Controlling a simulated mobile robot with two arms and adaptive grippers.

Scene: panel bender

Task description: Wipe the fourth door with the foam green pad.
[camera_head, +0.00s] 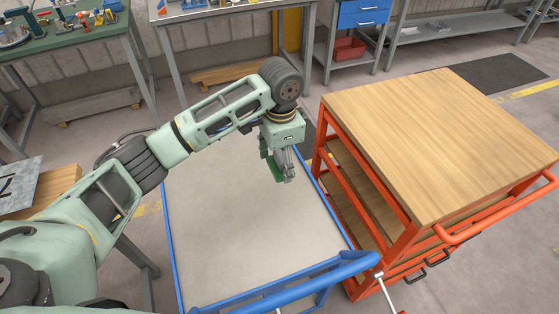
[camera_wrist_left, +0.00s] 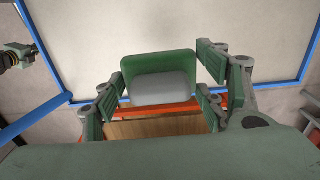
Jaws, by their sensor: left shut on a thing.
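The foam green pad (camera_head: 270,166) is in my left gripper (camera_head: 284,172), which points down above the blue-framed cart near its right edge. In the left wrist view the pad (camera_wrist_left: 158,62) is a green slab with a grey block (camera_wrist_left: 160,88) on its near side. The fingers of the left gripper (camera_wrist_left: 160,102) stand on both sides of that block. The pad appears held clear of the surface. I cannot make out a fourth door in either view.
The blue-framed cart (camera_head: 225,245) has a bare grey top. An orange cart (camera_head: 440,140) with a bare wooden top and open shelves stands close on its right. A green-topped bench (camera_head: 60,42), a grey bench (camera_head: 225,8) and a blue drawer unit (camera_head: 362,12) stand behind.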

